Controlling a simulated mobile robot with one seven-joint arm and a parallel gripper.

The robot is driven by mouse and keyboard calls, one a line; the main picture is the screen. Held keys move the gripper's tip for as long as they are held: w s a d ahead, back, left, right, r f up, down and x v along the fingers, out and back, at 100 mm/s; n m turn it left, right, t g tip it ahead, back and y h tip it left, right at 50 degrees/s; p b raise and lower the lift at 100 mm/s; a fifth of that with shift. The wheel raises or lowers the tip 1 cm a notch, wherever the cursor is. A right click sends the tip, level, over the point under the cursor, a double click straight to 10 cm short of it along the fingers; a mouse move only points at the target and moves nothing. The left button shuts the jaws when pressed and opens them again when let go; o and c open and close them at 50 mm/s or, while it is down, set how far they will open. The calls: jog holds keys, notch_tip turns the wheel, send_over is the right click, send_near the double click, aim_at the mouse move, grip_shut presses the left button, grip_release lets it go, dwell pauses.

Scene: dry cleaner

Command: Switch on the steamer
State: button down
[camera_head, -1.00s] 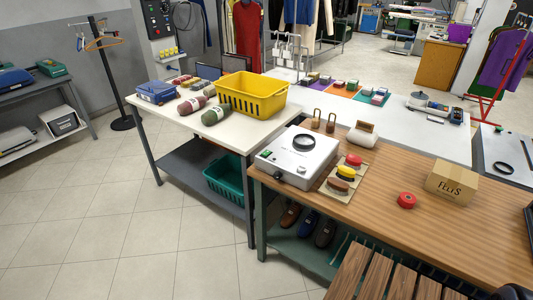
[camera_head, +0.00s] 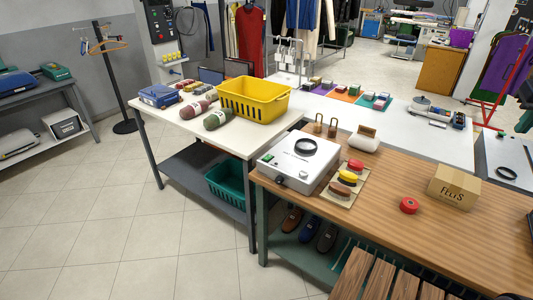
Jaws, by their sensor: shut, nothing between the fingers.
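A white box-shaped appliance (camera_head: 298,160), which looks like the steamer, stands on the left end of the wooden-topped table. It has a black ring (camera_head: 306,146) and small dark lettering on top. A small green switch (camera_head: 268,158) sits at its left front corner, and a dark round knob (camera_head: 279,179) is on its front side. The switch is too small to tell whether it is on or off. My gripper is not in view.
Brushes on a mat (camera_head: 344,196), a red disc (camera_head: 409,206) and a "FELTS" box (camera_head: 454,187) are right of the appliance. A slatted wooden surface (camera_head: 365,277) is at the bottom. A white table (camera_head: 160,106) with a yellow basket (camera_head: 254,99) adjoins. Floor (camera_head: 130,230) at lower left is clear.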

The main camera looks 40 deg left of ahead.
jog(key=w+a+f+n+g, duration=0.1)
jog(key=w+a+n, duration=0.25)
jog(key=a, duration=0.95)
jog(key=w+a+f+n+g, duration=0.15)
jog(key=w+a, duration=0.35)
jog(key=a, duration=0.7)
jog(key=w+a+f+n, duration=0.1)
jog(key=w+a+n, duration=0.3)
jog(key=a, duration=0.9)
jog(key=n+g, duration=0.2)
jog(key=n, duration=0.3)
send_over(266, 158)
jog(key=w, duration=0.2)
notch_tip(266, 158, down, 20)
jog(key=shift+r+h, duration=0.1)
jog(key=shift+h, duration=0.2)
jog(key=f, duration=0.4)
jog(key=s+f, duration=0.1)
jog(key=f, duration=0.9)
jog(key=shift+s, duration=0.4)
